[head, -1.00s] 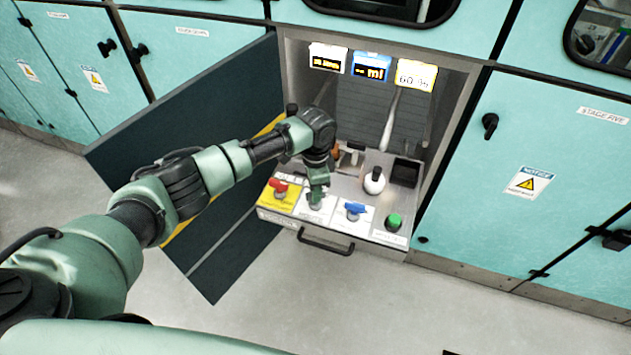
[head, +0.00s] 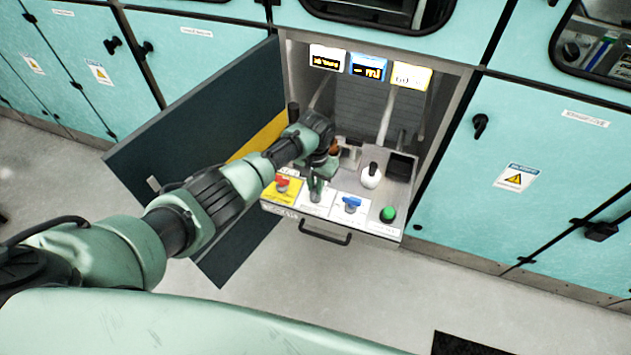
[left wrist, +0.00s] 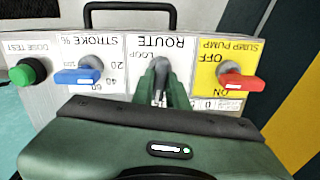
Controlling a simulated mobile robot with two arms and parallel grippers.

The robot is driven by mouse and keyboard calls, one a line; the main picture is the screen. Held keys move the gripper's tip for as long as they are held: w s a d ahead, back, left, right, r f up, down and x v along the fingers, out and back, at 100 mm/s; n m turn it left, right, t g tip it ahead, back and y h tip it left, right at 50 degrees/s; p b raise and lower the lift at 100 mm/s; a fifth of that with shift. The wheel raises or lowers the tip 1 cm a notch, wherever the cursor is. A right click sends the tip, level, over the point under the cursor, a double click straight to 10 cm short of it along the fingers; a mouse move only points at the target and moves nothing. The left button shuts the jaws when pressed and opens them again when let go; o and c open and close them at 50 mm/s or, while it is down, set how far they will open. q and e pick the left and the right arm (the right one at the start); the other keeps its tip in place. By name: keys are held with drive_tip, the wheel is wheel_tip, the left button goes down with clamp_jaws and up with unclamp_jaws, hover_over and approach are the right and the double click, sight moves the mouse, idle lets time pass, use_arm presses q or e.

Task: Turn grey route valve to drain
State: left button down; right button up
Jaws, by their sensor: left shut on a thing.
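The grey route valve (left wrist: 161,66) is on a white panel marked ROUTE (left wrist: 183,55), which appears upside down in the left wrist view. LOOP is legible beside the valve; no drain mark is legible. My left gripper (left wrist: 163,90) is shut on the valve's grey handle, and its fingers and body hide much of it. In the head view my left gripper (head: 316,187) reaches down onto the white panel between the red and blue handles. My right gripper is not in view.
The red sump pump handle (head: 282,182) and blue stroke handle (head: 351,203) flank the valve closely. A green button (head: 388,214) is further right. A white bottle (head: 371,175) stands behind. The open dark door (head: 190,125) is left of the cabinet. A drawer handle (head: 325,233) projects in front.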

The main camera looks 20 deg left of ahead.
use_arm(q)
drive_tip(key=shift+r+n, duration=0.1)
drive_tip(key=shift+n, duration=0.5)
drive_tip(key=shift+w+p, duration=0.1)
drive_tip(key=shift+p, duration=0.2)
drive_tip(key=c, duration=1.4)
unclamp_jaws()
wheel_tip(320, 180, up, 8)
drive_tip(key=shift+f, duration=0.15)
